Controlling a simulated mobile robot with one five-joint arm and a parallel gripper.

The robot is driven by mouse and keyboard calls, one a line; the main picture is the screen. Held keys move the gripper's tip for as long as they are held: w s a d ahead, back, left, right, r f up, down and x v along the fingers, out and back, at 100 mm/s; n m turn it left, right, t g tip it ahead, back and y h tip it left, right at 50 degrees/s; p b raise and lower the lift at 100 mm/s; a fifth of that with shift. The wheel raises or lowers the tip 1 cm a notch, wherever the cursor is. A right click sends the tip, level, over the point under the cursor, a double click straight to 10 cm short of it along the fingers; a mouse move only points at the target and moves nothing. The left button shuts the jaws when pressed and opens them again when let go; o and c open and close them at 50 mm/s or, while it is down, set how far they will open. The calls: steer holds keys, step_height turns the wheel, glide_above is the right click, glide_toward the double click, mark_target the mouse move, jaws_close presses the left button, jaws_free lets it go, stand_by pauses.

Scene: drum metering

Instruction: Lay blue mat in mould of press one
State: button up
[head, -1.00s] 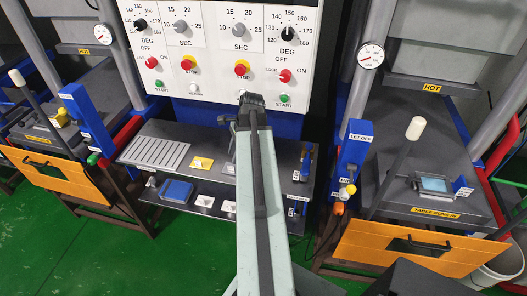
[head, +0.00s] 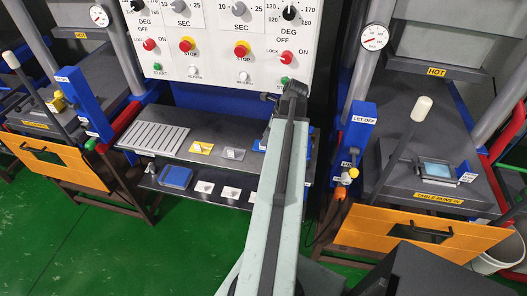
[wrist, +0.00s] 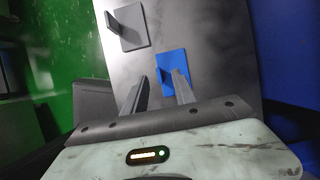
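A blue mat (wrist: 173,68) with an upright tab lies on the dark shelf in the wrist view. My gripper (wrist: 160,78) is open, its fingertips just short of the tab or around its near side; I cannot tell which. In the head view my arm hides the gripper. Two presses stand left and right; I cannot read which is press one. The right press has an open mould (head: 435,171) with a pale blue inside on its table. The left press table bears a small yellow object (head: 57,102).
The shelf also holds a slotted grey rack (head: 154,138), a yellow mat (head: 201,148) and a grey mat (head: 233,154), which may be the one in the wrist view (wrist: 132,32). A blue tray (head: 175,177) and white cards are below. Orange guards (head: 420,236) front the presses.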

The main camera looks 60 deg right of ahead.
steer(key=b+x, duration=0.2)
steer(key=x, duration=0.2)
steer(key=shift+s+f+b, duration=0.1)
steer(key=shift+f+b, duration=0.05)
steer(key=shift+b, duration=0.25)
jaws_close()
steer(key=shift+r, duration=0.25)
